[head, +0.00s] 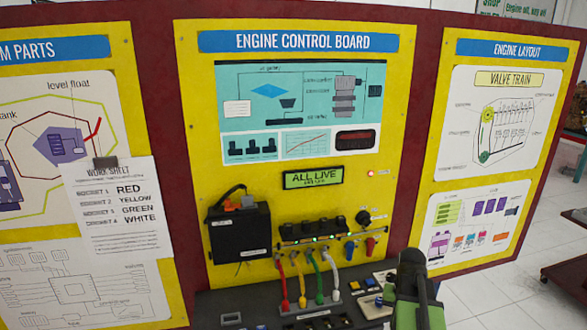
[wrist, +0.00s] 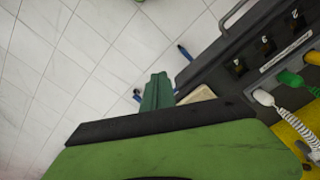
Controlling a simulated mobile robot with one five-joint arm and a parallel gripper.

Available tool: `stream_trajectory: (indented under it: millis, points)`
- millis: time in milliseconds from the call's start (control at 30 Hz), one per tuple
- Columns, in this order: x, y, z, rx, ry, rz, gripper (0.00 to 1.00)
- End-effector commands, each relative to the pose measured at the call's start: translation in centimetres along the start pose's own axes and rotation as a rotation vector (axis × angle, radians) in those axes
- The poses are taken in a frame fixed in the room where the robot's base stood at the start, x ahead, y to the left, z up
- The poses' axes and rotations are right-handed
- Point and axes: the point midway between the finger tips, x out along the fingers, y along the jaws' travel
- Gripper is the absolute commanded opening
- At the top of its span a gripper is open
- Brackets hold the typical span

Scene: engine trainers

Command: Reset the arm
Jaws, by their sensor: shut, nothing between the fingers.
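My gripper (head: 411,262) is at the lower right of the head view, in front of the board's shelf. In the wrist view its green fingers (wrist: 158,90) are together with nothing between them, over the pale floor beside the shelf edge. The engine control board (head: 195,160) stands upright, and its screen (head: 313,177) reads "ALL LIVE". Red (head: 282,282), yellow (head: 300,280), green (head: 317,277) and white (head: 333,275) cables run from the board down to the shelf. My gripper is apart from them.
The dark shelf (wrist: 215,70) has numbered sockets and a handle at its edge. A black box (head: 240,233) is on the board, left of the cables. A work sheet (head: 118,210) hangs on the left panel. Tiled floor (head: 485,295) is open at right, with a dark red stand (head: 568,245) beyond.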

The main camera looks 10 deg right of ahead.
Motion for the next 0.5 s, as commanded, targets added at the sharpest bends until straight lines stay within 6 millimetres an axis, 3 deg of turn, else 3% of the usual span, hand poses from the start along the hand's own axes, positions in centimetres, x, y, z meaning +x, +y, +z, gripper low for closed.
stream_trajectory:
  millis: [33, 100, 200, 300, 400, 500]
  points:
    - [0.5, -4.6, 0.9, -0.082, 0.0, 0.0, 0.0]
    - [0.9, -10.6, 2.6, -0.193, 0.0, 0.0, 0.0]
    - [1.3, -18.1, 6.0, -0.344, 0.0, 0.0, 0.0]
    - [1.6, -23.7, 9.7, -0.469, 0.0, 0.0, 0.0]
    - [1.8, -26.6, 12.3, -0.55, 0.0, 0.0, 0.0]
    - [1.8, -26.9, 13.8, -0.578, 0.0, 0.001, 0.0]
